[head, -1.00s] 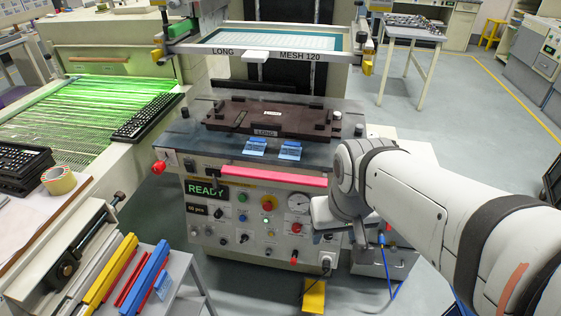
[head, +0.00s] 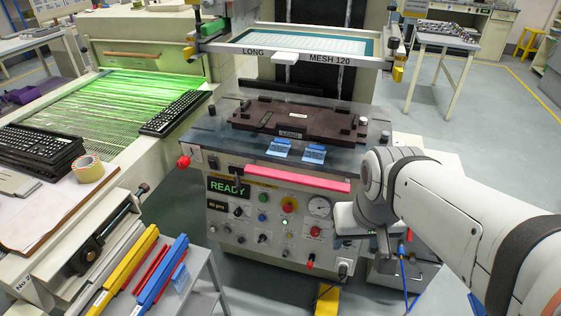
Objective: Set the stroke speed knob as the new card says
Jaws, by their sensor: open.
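The printing machine's front panel (head: 268,215) carries several small knobs and buttons, a round gauge (head: 319,207) and a green READY display (head: 228,188). The knob labels are too small to read, so I cannot tell which knob sets stroke speed. Two blue cards, a left one (head: 278,147) and a right one (head: 314,154), lie at the front edge of the machine's table; their text is unreadable. My gripper (head: 346,222) is in front of the panel's right side, right of the gauge. It is open and holds nothing visible; its fingertips are hard to make out.
A pink-red bar (head: 297,178) runs above the panel. A dark fixture marked LONG (head: 296,118) sits on the machine table under a raised screen frame (head: 290,50). A lit green conveyor (head: 90,105) stands left. Yellow and blue bars (head: 163,272) lie on a cart at lower left.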

